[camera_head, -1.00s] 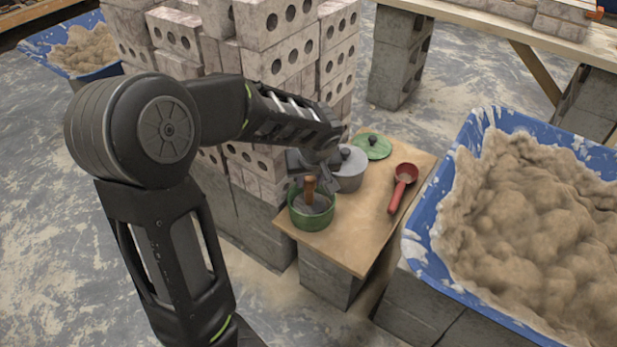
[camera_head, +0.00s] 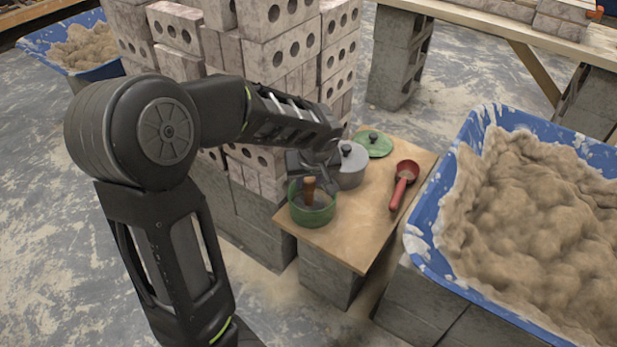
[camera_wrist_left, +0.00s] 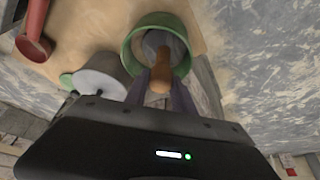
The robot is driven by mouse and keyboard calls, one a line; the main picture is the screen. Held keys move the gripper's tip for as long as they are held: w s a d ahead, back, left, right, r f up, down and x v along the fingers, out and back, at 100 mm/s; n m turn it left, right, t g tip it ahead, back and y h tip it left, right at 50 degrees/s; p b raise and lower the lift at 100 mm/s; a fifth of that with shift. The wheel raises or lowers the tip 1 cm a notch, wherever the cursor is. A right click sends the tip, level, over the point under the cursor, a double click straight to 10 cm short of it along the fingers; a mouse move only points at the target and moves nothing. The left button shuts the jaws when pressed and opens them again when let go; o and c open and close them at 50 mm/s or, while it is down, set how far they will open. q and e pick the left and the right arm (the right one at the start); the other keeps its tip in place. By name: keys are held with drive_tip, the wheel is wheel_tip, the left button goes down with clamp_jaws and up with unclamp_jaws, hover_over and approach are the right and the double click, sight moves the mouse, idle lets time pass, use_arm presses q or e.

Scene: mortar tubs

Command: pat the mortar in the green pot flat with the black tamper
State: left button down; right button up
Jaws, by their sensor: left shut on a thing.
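The green pot (camera_head: 314,215) stands near the front left corner of the wooden board, and also shows in the left wrist view (camera_wrist_left: 133,42). The tamper (camera_head: 309,190) has a brown wooden handle, seen end-on in the left wrist view (camera_wrist_left: 159,80). It stands about upright with its lower end inside the pot. My left gripper (camera_head: 317,178) is shut on the tamper's handle, above the pot. The mortar's surface is mostly hidden by the tamper and pot wall, so I cannot tell whether they touch. My right gripper is not in view.
A lidded grey pot (camera_head: 351,177) stands close behind the green pot. A green lid (camera_head: 373,145) and a red scoop (camera_head: 404,183) lie on the board (camera_head: 352,240). A blue tub of mortar (camera_head: 437,222) stands at right; stacked bricks (camera_head: 282,55) rise behind my arm.

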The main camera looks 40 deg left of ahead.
use_arm(q)
drive_tip(key=shift+f, duration=0.6)
drive_tip(key=shift+r+p, duration=0.45)
drive_tip(key=shift+r, duration=0.25)
drive_tip(key=shift+w+r, duration=0.1)
drive_tip(key=shift+r, duration=0.05)
